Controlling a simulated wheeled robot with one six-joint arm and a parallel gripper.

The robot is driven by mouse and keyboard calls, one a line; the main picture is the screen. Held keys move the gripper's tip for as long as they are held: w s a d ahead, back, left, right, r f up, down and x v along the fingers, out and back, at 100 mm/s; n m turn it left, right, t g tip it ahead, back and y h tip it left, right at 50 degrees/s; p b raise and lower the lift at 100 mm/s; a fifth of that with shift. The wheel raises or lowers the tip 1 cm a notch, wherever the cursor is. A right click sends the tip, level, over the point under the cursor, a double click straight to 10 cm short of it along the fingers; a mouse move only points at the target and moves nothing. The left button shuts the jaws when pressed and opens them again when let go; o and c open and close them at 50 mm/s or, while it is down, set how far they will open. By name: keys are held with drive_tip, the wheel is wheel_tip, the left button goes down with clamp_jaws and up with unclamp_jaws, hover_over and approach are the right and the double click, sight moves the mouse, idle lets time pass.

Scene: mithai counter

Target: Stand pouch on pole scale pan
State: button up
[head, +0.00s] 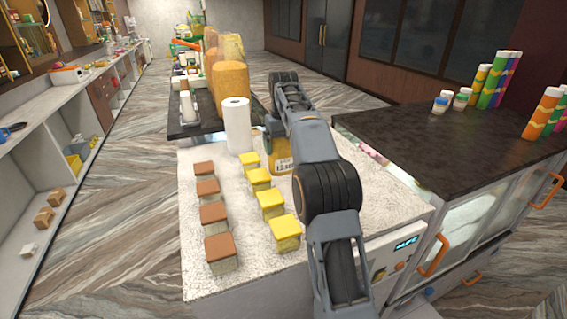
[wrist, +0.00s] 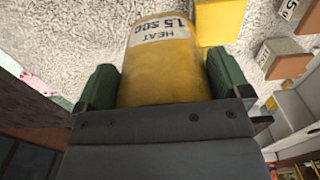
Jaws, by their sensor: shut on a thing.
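A yellow pouch (wrist: 165,72) with a white printed label sits between the green fingers of my gripper (wrist: 162,78) in the wrist view. The gripper is shut on it, one finger on each side. In the head view, part of the pouch (head: 280,150) shows left of my arm, over the far part of the speckled white counter; my arm hides the rest. I cannot tell whether its bottom touches the counter. I cannot make out the pole scale or its pan in either view.
Brown-lidded boxes (head: 213,213) and yellow-lidded boxes (head: 271,204) stand in rows on the white counter (head: 200,280), left of my arm. A white paper roll (head: 237,125) stands behind them. A dark countertop (head: 440,140) at right holds striped tubes (head: 497,80) and small jars.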

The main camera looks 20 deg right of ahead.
sight(284, 154)
drive_tip(key=shift+f, duration=3.1)
drive_tip(key=shift+f, duration=0.1)
drive_tip(key=o, duration=0.7)
drive_tip(key=shift+o, duration=0.2)
